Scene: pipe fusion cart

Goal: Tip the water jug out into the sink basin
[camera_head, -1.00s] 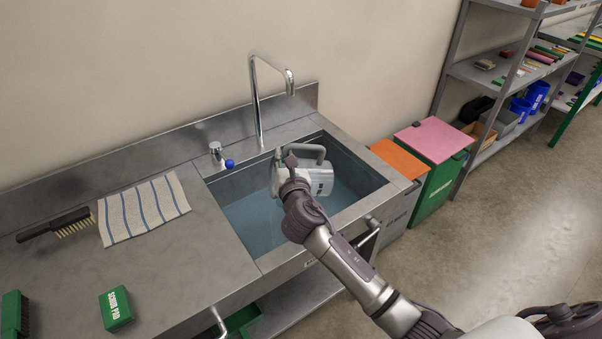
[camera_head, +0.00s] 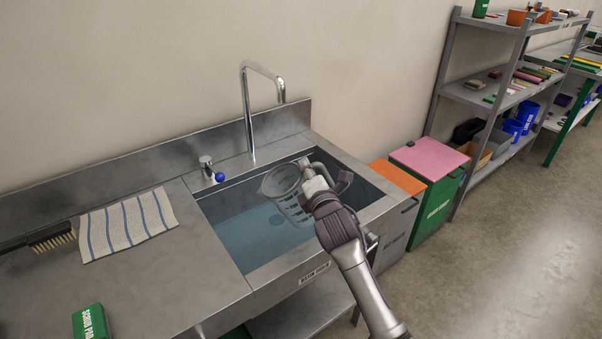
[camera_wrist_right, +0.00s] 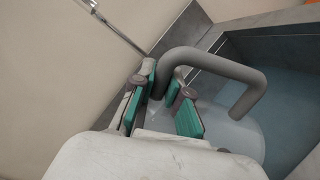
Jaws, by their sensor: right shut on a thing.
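The water jug (camera_head: 285,188) is a clear, greyish vessel with markings on its side. It is tilted over the sink basin (camera_head: 230,245), its open mouth toward the left. Blue water lies in the basin, with a round darker patch below the jug. My right gripper (camera_head: 318,184) is shut on the jug's handle; in the right wrist view the grey handle (camera_wrist_right: 225,68) passes between the green-padded fingers (camera_wrist_right: 167,105). Whether any water is still in the jug I cannot tell. My left gripper is not in view.
A tall faucet (camera_head: 250,115) stands behind the basin, with a blue-tipped tap (camera_head: 210,170) to its left. A striped cloth (camera_head: 128,224), a brush (camera_head: 50,238) and a green scrub pad (camera_head: 91,322) lie on the left counter. Bins (camera_head: 430,160) stand right of the sink.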

